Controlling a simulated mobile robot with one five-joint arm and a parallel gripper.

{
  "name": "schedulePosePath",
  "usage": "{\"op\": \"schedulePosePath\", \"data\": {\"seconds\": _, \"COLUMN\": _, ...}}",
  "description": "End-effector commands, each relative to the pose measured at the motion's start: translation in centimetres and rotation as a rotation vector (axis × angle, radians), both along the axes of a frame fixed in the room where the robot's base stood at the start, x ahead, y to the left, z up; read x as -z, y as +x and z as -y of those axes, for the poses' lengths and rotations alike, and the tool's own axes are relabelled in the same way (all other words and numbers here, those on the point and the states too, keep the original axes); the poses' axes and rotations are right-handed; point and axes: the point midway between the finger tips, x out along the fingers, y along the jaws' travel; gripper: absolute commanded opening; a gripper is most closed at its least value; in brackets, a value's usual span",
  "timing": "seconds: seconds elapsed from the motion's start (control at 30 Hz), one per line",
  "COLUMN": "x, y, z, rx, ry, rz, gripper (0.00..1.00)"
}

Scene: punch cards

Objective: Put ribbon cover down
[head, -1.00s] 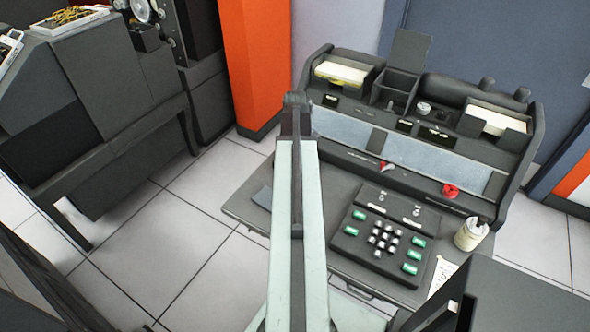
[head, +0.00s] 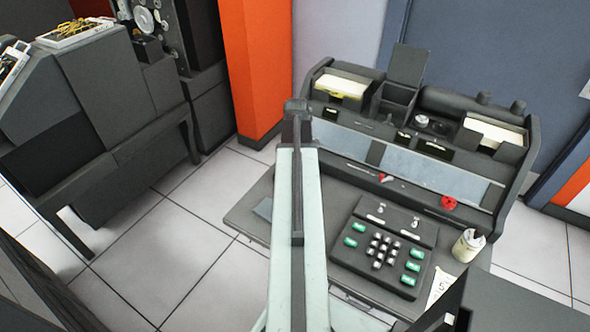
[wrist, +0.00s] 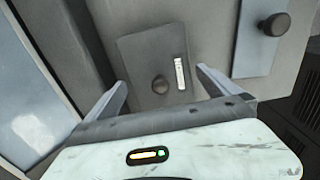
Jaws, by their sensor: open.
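A dark raised flap (head: 408,63) stands upright on top of the keypunch machine (head: 400,150), behind an open box-like compartment (head: 393,100). It looks like the ribbon cover. My gripper (wrist: 161,77) is open and empty in the wrist view. In the head view my arm's end is at the machine's left side, apart from the flap, and the fingers are hidden.
A keypad (head: 383,245) sits on the machine's desk, with a pale canister (head: 468,246) to its right. Card stacks lie in hoppers at the top left (head: 340,86) and right (head: 493,131). An orange column (head: 247,70) stands behind.

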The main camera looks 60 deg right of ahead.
Motion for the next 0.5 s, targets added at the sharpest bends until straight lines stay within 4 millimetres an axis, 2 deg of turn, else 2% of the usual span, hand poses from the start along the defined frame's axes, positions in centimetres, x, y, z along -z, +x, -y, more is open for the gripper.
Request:
{"op": "schedulePosePath", "data": {"seconds": 0.03, "x": -2.2, "y": 0.0, "z": 0.0, "rx": 0.000, "ry": 0.000, "rz": 0.000, "gripper": 1.00}}
{"op": "schedulePosePath", "data": {"seconds": 0.3, "x": -8.2, "y": 0.0, "z": 0.0, "rx": 0.001, "ry": 0.000, "rz": 0.000, "gripper": 1.00}}
{"op": "schedulePosePath", "data": {"seconds": 0.4, "x": -9.4, "y": 0.0, "z": 0.0, "rx": 0.001, "ry": 0.000, "rz": 0.000, "gripper": 1.00}}
{"op": "schedulePosePath", "data": {"seconds": 0.5, "x": -9.8, "y": 0.0, "z": 0.0, "rx": 0.001, "ry": 0.000, "rz": 0.000, "gripper": 1.00}}
